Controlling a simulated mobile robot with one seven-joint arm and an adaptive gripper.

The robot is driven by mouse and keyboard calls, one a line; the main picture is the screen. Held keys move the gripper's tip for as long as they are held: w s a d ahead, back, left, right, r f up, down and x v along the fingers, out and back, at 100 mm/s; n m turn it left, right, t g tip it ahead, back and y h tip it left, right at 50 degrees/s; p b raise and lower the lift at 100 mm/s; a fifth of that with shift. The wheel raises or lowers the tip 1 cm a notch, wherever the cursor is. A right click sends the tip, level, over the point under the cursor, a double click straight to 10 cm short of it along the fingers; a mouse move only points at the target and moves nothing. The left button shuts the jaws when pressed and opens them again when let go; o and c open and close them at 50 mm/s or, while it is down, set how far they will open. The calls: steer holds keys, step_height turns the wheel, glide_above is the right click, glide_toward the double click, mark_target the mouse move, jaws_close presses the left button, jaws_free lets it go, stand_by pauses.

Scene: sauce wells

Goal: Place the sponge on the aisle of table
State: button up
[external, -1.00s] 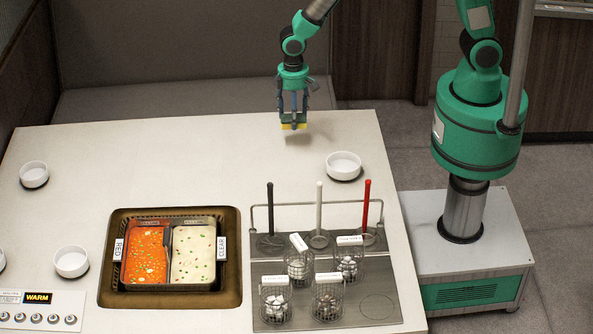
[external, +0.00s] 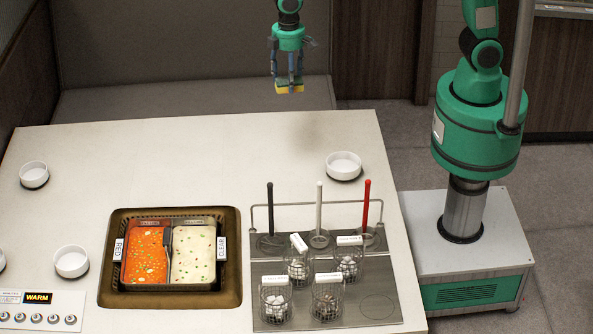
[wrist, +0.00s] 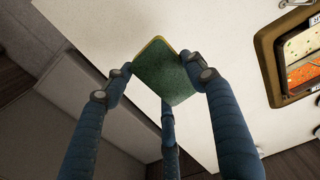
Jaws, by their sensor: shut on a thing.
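The sponge (external: 289,90) is yellow below and, in the wrist view, shows a green face (wrist: 167,72) with a thin yellow edge. My gripper (external: 289,82) is shut on the sponge, its blue fingers on either side of it. In the external view it hangs above the far edge of the table, with the fingers pointing down. The pale table (external: 200,155) is bare along its far side. In the wrist view the table's edge (wrist: 117,100) runs diagonally behind the fingers.
A white bowl (external: 343,165) stands near the table's far right corner, with another bowl (external: 34,174) at left. A two-part sauce pot (external: 170,290) is set into the table. A grey tray (external: 375,290) holds several wire baskets and ladles. A grey bench (external: 200,95) lies beyond the table.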

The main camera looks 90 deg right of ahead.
steer(key=w+a+n, duration=0.2)
steer(key=a+n, duration=0.2)
steer(key=a, duration=1.3)
steer(key=n, duration=1.3)
glide_above(391, 307)
step_height(391, 307, down, 18)
steer(key=shift+f+b, duration=0.15)
steer(key=shift+b, duration=0.3)
steer(key=shift+f, duration=0.2)
steer(key=shift+f+b, duration=1.7)
steer(key=shift+f, duration=1.5)
steer(key=shift+f, duration=0.3)
